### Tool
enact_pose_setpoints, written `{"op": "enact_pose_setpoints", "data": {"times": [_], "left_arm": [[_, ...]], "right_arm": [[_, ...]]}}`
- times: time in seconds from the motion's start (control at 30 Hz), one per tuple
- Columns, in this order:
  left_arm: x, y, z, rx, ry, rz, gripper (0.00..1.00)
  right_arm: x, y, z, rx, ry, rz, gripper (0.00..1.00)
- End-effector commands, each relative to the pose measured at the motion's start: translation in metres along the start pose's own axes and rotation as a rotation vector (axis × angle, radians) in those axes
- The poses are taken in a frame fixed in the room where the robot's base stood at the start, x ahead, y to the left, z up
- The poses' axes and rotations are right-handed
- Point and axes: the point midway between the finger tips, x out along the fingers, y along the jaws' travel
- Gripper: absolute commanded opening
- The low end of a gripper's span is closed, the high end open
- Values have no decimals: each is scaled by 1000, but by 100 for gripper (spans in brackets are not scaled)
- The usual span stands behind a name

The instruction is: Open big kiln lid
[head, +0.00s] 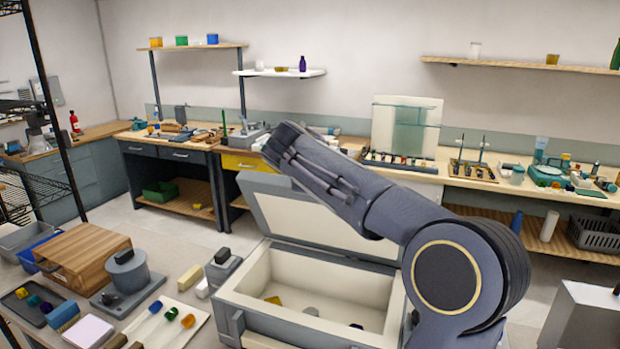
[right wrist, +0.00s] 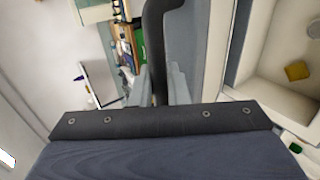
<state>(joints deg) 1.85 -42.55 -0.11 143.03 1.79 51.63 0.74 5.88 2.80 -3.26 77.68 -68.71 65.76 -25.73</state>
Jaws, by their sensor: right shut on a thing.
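The big kiln is a grey box with a cream lining (head: 245,308) in the lower middle of the head view. Its lid (head: 300,210) is raised and tilted up at the back, its cream inner side facing me. My right arm crosses in front of the lid's upper right part. In the right wrist view my right gripper (right wrist: 161,88) is shut on the lid's dark bar handle (right wrist: 158,45). The lid's grey face (right wrist: 204,55) is beside the handle. The right fingertips are hidden in the head view. My left gripper is not in view.
Inside the kiln lie a yellow piece (head: 273,300) and a few small lumps. A long bench (head: 455,180) with tools stands behind.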

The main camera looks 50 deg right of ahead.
Motion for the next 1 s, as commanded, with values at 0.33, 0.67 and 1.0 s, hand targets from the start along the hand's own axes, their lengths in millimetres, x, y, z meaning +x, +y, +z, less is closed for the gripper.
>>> {"op": "enact_pose_setpoints", "data": {"times": [0.33,0.67,1.0], "left_arm": [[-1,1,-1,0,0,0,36],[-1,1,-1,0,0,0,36],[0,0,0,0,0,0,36]], "right_arm": [[2,2,2,-4,0,-1,0],[2,2,2,-3,0,-1,34],[-4,1,1,-2,1,-1,34]]}}
